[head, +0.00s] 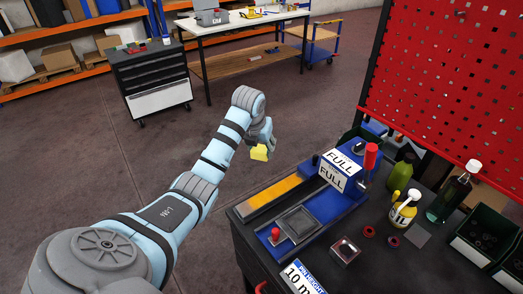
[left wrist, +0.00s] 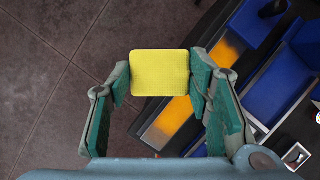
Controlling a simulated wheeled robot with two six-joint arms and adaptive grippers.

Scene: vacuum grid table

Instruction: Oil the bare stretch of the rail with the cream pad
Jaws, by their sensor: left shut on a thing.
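My left gripper (head: 262,143) is shut on a pale yellow pad (head: 259,153), the only cream-like pad I see. It holds the pad in the air beyond the bench's left edge. In the left wrist view the pad (left wrist: 160,73) sits between the green fingertips of the left gripper (left wrist: 160,75). The rail (head: 246,209) lies along the bench's left side. An orange-yellow coating covers part of it, and its near end looks pale grey. In the left wrist view the gripper's right finger hides part of the rail (left wrist: 151,136). My right gripper is not in view.
A blue fixture with a red handle (head: 371,156) and FULL signs (head: 336,171) stands beside the rail. Open floor lies left of the bench.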

